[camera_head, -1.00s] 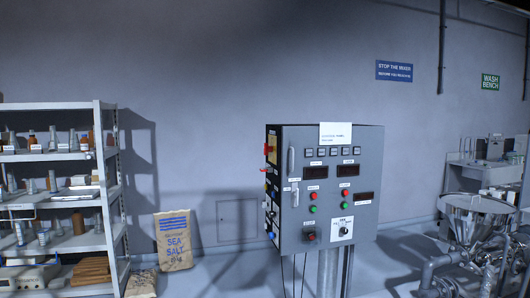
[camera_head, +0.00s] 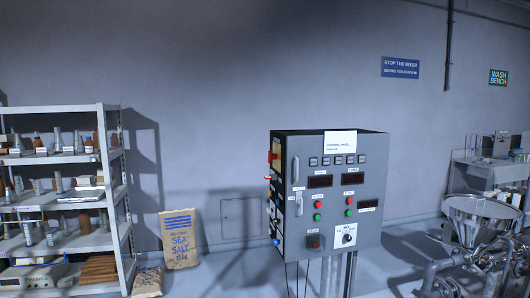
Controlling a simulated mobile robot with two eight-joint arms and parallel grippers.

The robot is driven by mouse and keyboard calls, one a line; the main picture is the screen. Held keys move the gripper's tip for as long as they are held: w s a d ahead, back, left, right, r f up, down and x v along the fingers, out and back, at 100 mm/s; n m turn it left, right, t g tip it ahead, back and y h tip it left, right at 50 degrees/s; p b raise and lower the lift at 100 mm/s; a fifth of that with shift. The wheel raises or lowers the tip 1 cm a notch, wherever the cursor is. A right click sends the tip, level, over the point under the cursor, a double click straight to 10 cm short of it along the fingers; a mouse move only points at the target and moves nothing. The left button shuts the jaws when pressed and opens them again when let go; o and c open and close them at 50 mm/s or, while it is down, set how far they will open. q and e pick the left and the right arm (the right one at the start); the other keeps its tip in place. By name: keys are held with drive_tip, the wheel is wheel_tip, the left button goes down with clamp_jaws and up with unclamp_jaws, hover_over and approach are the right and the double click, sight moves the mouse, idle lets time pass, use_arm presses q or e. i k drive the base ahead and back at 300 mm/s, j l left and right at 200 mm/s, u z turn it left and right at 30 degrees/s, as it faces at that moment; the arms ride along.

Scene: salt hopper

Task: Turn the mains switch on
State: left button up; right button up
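A grey control cabinet (camera_head: 339,218) stands on a post right of the middle. Its front carries a white label sheet (camera_head: 340,143), dark displays, a row of small buttons, red and green round buttons, a knob on a white plate (camera_head: 347,237) and a dark red-marked switch (camera_head: 313,241). A red part (camera_head: 272,156) sticks out high on its left side, with more coloured fittings below. Labels are too small to read, so I cannot tell which control is the mains switch or its position. Neither of my grippers is in view.
A shelf rack (camera_head: 105,170) with bottles and glassware stands at the left. A sea salt sack (camera_head: 180,240) leans on the wall beside it. A metal hopper (camera_head: 478,215) with pipework is at the right. Bare floor shows between sack and cabinet.

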sight(272, 157)
drive_tip(key=i+j+u, duration=0.1)
drive_tip(key=i, duration=0.6)
drive_tip(key=i+j, duration=0.15)
drive_tip(key=i, duration=0.5)
drive_tip(key=j+u, duration=0.05)
